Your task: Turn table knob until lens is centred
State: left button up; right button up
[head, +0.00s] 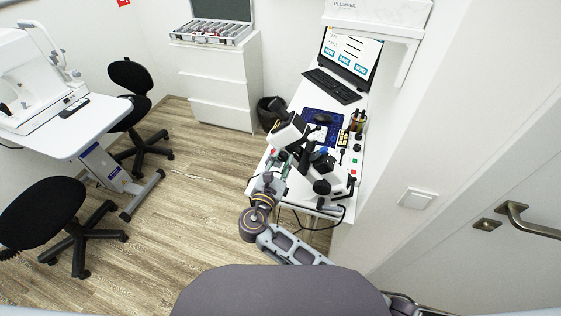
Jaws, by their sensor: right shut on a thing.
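A black-and-white lens-measuring instrument (325,172) stands on the near part of the white desk (259,182), its upper part tilted towards the upper left. My right gripper (283,163) is at the left side of this instrument, shut on what seems to be its table knob. The fingers and the instrument's dark parts hide the knob, so its shape and turn cannot be made out. The lens is too small to tell, and I cannot see whether it is centred. My left gripper is not in view.
A wall (440,120) is close on the right. Open wooden floor (190,190) lies left, with black chairs (60,225) beyond.

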jog(key=o, duration=1.1)
jog(key=shift+c, duration=0.2)
jog(key=shift+r, duration=0.1)
jog(key=shift+r, duration=4.95)
